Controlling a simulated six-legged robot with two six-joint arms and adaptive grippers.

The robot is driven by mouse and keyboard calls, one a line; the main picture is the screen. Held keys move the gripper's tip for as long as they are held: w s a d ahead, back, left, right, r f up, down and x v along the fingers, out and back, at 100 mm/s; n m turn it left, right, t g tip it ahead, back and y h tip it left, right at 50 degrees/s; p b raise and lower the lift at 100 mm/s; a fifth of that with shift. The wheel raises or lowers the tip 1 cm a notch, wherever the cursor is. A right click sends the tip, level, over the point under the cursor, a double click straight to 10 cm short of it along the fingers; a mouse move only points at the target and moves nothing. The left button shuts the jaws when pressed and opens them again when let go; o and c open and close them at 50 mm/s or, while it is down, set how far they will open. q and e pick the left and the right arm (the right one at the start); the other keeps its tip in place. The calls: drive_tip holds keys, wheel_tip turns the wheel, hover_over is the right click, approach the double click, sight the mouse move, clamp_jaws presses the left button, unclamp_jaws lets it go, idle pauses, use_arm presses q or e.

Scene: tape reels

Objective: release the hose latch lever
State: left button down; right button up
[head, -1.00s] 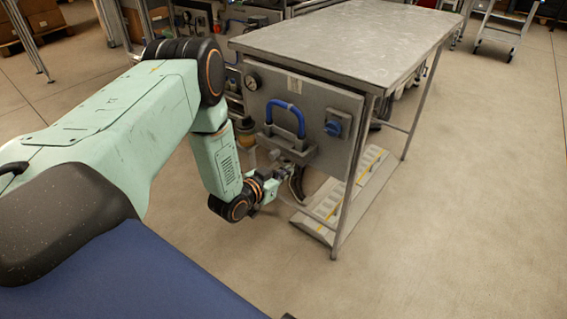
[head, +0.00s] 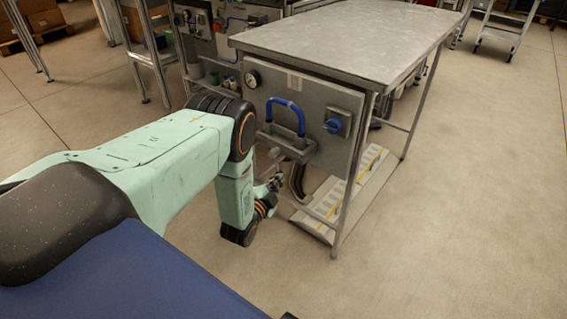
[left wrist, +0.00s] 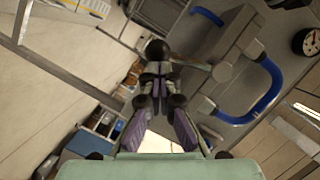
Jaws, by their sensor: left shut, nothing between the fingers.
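A blue U-shaped lever (head: 287,114) stands upright on a grey bracket (head: 285,144) on the front panel of the metal cart. It also shows in the left wrist view (left wrist: 268,98), right of the fingers and apart from them. A dark hose (head: 297,182) hangs below the bracket. My left gripper (head: 276,182) is low in front of the panel, below and left of the lever. In the left wrist view its fingers (left wrist: 157,76) are together and empty. A dark round shape lies just beyond the fingertips; I cannot tell if they touch it. My right gripper is out of view.
The panel (head: 262,112) also carries a gauge (head: 252,79) and a blue rotary knob (head: 333,125). The metal tabletop (head: 350,42) overhangs it. A ramp-like grey floor piece (head: 345,195) lies under the cart. The floor at the right is clear.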

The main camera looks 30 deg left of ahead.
use_arm(q)
drive_tip(key=shift+w+a+f+m, duration=0.1)
drive_tip(key=shift+a+f+m, duration=0.3)
drive_tip(key=shift+a+m, duration=0.4)
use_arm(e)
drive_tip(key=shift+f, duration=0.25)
use_arm(q)
drive_tip(key=shift+a, duration=0.1)
